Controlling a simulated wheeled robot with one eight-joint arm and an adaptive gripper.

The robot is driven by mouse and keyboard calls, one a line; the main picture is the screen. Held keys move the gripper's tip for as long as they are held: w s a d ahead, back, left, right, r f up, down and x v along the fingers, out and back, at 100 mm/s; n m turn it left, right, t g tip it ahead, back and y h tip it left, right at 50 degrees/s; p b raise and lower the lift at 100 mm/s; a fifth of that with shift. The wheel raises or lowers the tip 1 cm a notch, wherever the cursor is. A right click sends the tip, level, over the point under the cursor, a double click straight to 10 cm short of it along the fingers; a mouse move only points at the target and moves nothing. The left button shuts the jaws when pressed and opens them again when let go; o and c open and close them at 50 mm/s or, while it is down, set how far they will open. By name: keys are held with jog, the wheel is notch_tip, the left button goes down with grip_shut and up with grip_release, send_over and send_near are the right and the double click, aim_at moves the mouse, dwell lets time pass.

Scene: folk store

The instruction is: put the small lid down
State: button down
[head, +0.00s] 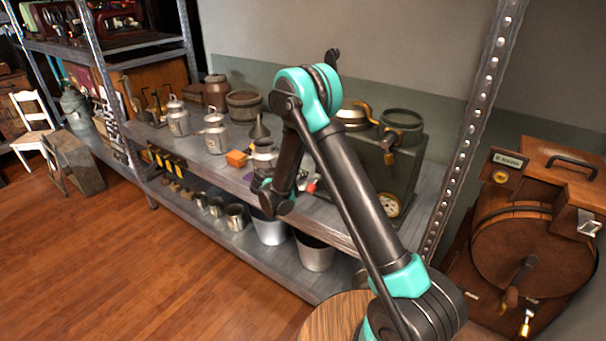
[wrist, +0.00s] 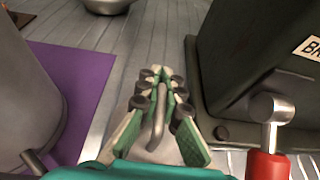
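My gripper (wrist: 162,80) shows in the wrist view with its green-padded fingers close together over the grey shelf. A thin grey curved handle, which looks like the small lid's (wrist: 157,122), is between the fingers. A pale part below it is mostly hidden by the fingers and the gripper's teal body. In the head view my arm hides the fingers and the lid. A purple cloth (wrist: 85,75) lies left of the gripper, with a grey metal can (wrist: 28,100) at its left. I cannot tell whether the lid touches the shelf.
A dark green machine (wrist: 245,60) stands close on the right; it also shows in the head view (head: 372,165). A red-handled metal tool (wrist: 268,165) is at lower right. Bare shelf shows ahead of the fingers.

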jog(key=c, duration=1.7)
grip_release()
jog(key=v, duration=1.2)
jog(key=shift+a, duration=0.1)
